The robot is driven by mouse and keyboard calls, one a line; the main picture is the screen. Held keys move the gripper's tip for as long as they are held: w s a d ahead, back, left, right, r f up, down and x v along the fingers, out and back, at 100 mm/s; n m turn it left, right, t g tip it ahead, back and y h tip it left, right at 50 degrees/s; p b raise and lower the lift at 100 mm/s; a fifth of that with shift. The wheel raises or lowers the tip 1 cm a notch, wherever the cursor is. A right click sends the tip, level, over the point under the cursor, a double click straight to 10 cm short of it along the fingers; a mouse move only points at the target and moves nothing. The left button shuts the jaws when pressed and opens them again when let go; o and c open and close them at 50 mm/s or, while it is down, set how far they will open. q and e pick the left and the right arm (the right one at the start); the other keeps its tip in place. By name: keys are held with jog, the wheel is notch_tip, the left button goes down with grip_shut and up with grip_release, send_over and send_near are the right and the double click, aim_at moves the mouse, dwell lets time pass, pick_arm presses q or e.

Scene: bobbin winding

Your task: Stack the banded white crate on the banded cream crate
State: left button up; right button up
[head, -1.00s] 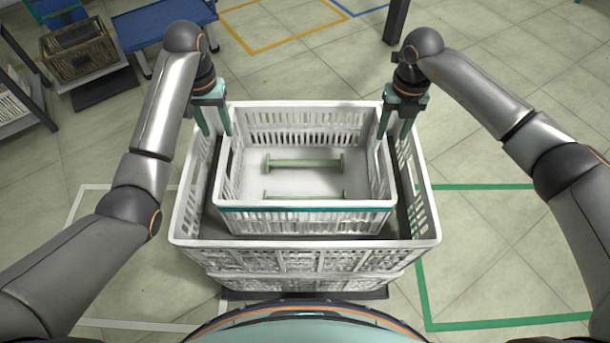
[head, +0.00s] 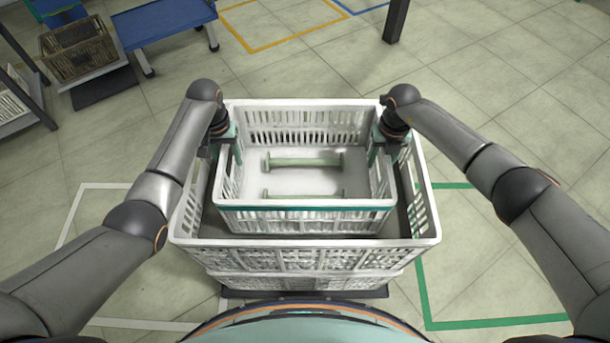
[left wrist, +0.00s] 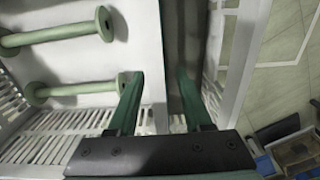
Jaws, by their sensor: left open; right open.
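A smaller white crate (head: 305,215) with a teal band sits inside a larger pale crate, with green bobbins (head: 303,160) on its floor. I cannot make out a separate banded cream crate; anything beneath the small crate is hidden. My left gripper (head: 233,150) is open at the small crate's left side wall. In the left wrist view its two fingers (left wrist: 158,85) are spread, apparently either side of that wall. My right gripper (head: 379,150) is open at the opposite side wall, its fingertips partly hidden.
The large pale crate (head: 300,257) surrounds the small one, leaving narrow gaps, and stands on a dark base (head: 305,293). Floor lines in white and green lie either side. A blue cart (head: 165,22) and a brown crate (head: 75,50) stand at the back left.

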pick_arm(q)
grip_shut()
pick_arm(e)
grip_shut()
pick_arm(q)
jog(key=shift+w+r, duration=0.1)
pick_arm(e)
jog(key=shift+w+r, duration=0.1)
jog(key=shift+r, duration=0.05)
dwell(0.9)
